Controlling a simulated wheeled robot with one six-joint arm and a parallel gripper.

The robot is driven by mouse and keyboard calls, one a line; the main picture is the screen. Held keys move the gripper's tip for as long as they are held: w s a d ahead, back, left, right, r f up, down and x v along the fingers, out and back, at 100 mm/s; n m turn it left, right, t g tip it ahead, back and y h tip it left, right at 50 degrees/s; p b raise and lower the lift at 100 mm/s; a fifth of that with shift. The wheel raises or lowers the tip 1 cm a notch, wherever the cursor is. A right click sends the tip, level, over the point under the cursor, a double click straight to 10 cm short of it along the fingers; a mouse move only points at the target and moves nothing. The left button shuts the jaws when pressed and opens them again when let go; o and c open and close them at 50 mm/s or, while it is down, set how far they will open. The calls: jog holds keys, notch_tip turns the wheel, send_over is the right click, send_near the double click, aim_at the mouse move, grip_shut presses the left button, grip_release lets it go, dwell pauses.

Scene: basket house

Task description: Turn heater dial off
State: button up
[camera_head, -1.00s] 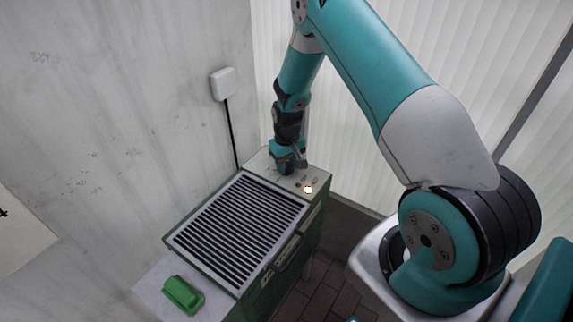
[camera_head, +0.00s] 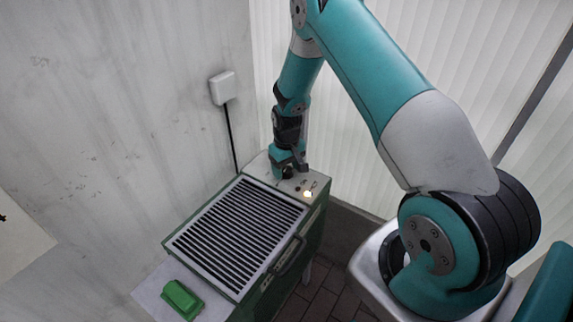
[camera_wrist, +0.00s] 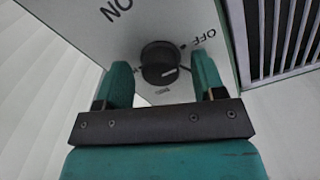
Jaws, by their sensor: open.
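The heater (camera_head: 173,243) is a dark green box with a black slatted grill and a pale control panel at its far end. In the wrist view, the black round dial (camera_wrist: 158,56) sits on the panel between the printed words "ON" on the left and "OFF" on the right. A light line on the dial's edge faces toward my gripper. My gripper (camera_wrist: 163,82) is open, its two teal fingers on either side of the dial. I cannot tell whether they touch it. In the head view, my gripper (camera_head: 289,170) is low over the panel and hides the dial.
A lit yellow-white lamp (camera_head: 308,194) is on the panel near my gripper. A green block-like object (camera_head: 182,299) lies on the white side shelf (camera_head: 150,290). A white wall box (camera_head: 223,87) with a black cable is behind. Wall and white blinds stand close around the heater.

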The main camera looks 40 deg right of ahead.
aim_at(287, 169)
notch_tip(287, 169, up, 17)
jog(key=shift+r+b, duration=0.2)
jog(key=shift+b, duration=0.25)
dwell(0.4)
